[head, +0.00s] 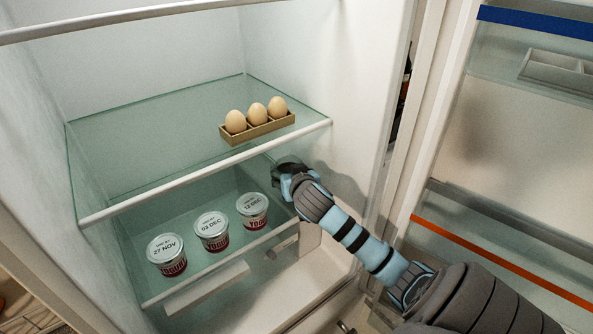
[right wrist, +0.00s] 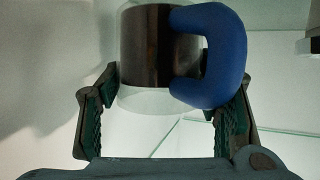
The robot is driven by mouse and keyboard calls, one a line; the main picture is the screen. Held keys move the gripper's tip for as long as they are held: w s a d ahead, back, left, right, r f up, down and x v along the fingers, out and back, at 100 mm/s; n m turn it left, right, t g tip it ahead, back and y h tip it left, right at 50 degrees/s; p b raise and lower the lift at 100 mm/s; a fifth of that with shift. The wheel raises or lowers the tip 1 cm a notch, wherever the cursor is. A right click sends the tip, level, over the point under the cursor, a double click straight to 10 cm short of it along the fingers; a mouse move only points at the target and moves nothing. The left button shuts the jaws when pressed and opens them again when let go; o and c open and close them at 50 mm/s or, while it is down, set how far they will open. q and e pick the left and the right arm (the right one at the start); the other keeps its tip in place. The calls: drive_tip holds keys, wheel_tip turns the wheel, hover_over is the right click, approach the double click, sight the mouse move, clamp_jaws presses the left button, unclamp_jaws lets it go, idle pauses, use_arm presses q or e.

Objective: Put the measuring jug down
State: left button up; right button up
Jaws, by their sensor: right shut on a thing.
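The measuring jug (right wrist: 148,48) shows in the right wrist view as a clear vessel with a dark brown band, probably its contents, and a thick blue handle (right wrist: 232,58). It sits between the two fingers of my right gripper, which is shut on it. In the head view my right gripper (head: 287,172) is inside the fridge at the right, just below the front edge of the upper glass shelf (head: 150,130). There the jug is mostly hidden, and I cannot tell whether its base touches anything. My left gripper is not in view.
Three eggs stand in a wooden holder (head: 258,129) on the upper shelf. Three dated yogurt tubs (head: 212,231) stand in a row on the lower glass level, left of my gripper. The upper shelf's left part is clear. The open fridge door (head: 500,150) is at right.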

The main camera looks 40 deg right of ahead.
drive_tip(key=shift+w+d, duration=0.25)
drive_tip(key=shift+w, duration=0.2)
drive_tip(key=shift+w+d, duration=0.2)
drive_tip(key=shift+w, duration=0.25)
drive_tip(key=shift+w+f, duration=0.1)
drive_tip(key=shift+f, duration=0.1)
wheel_tip(320, 180, down, 3)
drive_tip(key=shift+f+b, duration=0.1)
drive_tip(key=shift+b, duration=0.4)
drive_tip(key=o, duration=1.1)
drive_tip(key=p+v, duration=0.2)
drive_tip(key=v, duration=1)
